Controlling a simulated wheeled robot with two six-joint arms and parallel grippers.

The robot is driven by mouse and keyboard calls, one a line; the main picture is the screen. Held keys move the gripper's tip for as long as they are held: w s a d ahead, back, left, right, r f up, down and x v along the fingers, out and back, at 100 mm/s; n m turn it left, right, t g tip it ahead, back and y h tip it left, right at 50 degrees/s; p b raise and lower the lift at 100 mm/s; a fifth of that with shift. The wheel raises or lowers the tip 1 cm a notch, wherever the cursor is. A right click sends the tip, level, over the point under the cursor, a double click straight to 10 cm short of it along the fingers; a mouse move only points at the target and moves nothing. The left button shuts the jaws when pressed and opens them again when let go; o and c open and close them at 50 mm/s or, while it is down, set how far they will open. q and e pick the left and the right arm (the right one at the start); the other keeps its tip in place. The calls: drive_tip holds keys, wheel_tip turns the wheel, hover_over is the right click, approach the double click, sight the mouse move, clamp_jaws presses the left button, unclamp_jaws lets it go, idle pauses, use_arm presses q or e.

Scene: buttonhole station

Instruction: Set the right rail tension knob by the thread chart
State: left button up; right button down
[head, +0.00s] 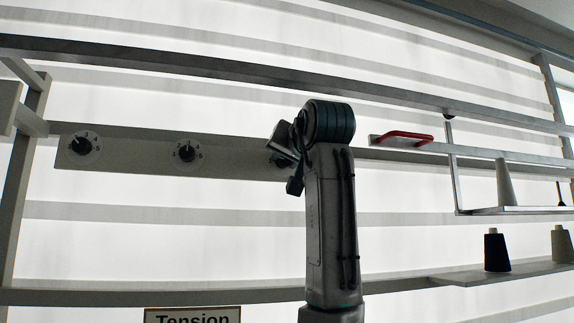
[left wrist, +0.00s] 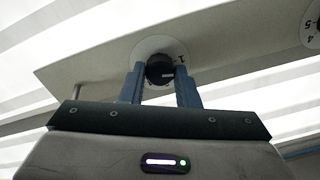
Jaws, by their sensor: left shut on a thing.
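My left gripper (head: 285,155) is at the rightmost of the dials on the grey rail panel (head: 125,160), largely hiding that dial in the head view. In the left wrist view, its two blue-grey fingers (left wrist: 160,78) are shut on a black knob (left wrist: 160,68) on a white round dial; a 1 shows beside it. The knob's setting is hard to read. A left knob (head: 81,146) and a middle knob (head: 187,153) sit on numbered dials. A sign reading "Tension" (head: 192,318) shows only its top edge; the chart's contents are out of frame. My right gripper is not in view.
A red handle (head: 404,135) is on the rail right of my arm. A shelf (head: 515,210) holds a grey cone (head: 505,182). Dark (head: 496,250) and pale (head: 562,244) thread cones stand on the lower shelf. Another dial (left wrist: 313,25) shows at the wrist view's right edge.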

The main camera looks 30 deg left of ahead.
use_arm(q)
drive_tip(key=m+b, duration=0.4)
drive_tip(key=m, duration=0.1)
drive_tip(key=shift+f+m, duration=0.2)
drive_tip(key=shift+m, duration=0.1)
drive_tip(key=m+b, duration=0.4)
drive_tip(key=m, duration=0.2)
drive_tip(key=m+b, duration=0.3)
drive_tip(key=m, duration=0.4)
drive_tip(key=shift+t+b, duration=0.3)
drive_tip(key=m+b, duration=0.2)
drive_tip(key=m, duration=0.2)
drive_tip(key=shift+m+b, duration=0.3)
drive_tip(key=shift+m, duration=0.6)
drive_tip(key=o, duration=1)
drive_tip(key=shift+r, duration=0.1)
drive_tip(key=shift+c, duration=0.2)
